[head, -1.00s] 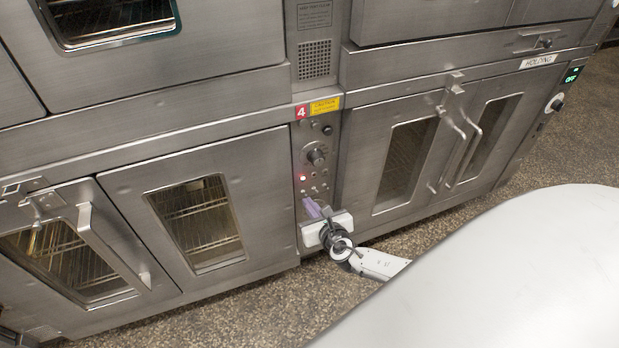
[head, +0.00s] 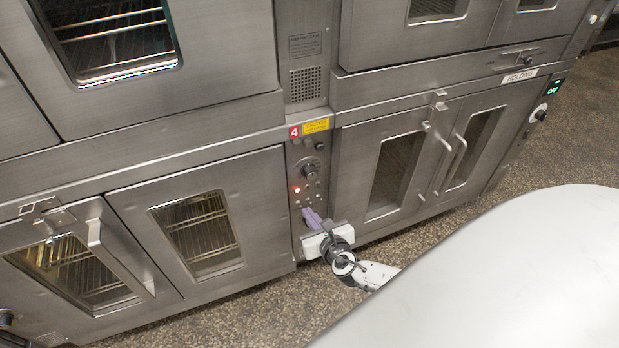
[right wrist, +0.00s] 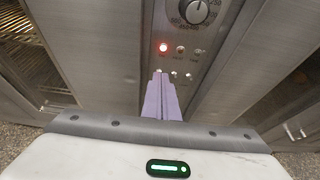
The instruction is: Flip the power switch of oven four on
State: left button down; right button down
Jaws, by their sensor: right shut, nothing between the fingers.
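Oven four's control panel (head: 308,170) is the narrow column under the red "4" label (head: 294,132). It has a dial (head: 309,171), a lit red lamp (head: 297,190) and small toggle switches below. In the right wrist view the lamp (right wrist: 163,47) glows and a row of small switches (right wrist: 174,74) sits just beyond my fingertips. My right gripper (head: 308,212), with purple fingers, is shut and empty at the lower panel. Its fingertips (right wrist: 158,74) cover the leftmost part of the lower row; I cannot tell whether they touch it. My left gripper is not in view.
Oven doors with windows flank the panel: a left door (head: 205,215) and right doors (head: 395,170) with protruding handles (head: 452,165). Speckled floor (head: 420,250) is open in front.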

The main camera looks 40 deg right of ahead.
jog(key=s+r+p, duration=0.2)
jog(key=shift+s+a+r, duration=0.2)
jog(key=shift+a+r, duration=0.1)
dwell(0.4)
jog(key=s+a+f+m+g+y, duration=0.2)
jog(key=s+a+f+m+g, duration=0.2)
jog(key=s+a+m, duration=0.8)
jog(key=s+a+r+m+y, duration=0.4)
jog(key=s+m, duration=0.5)
jog(key=m, duration=1)
jog(key=shift+s+a+r+g, duration=0.25)
jog(key=shift+a+r+g, duration=0.05)
jog(key=shift+a+r, duration=0.4)
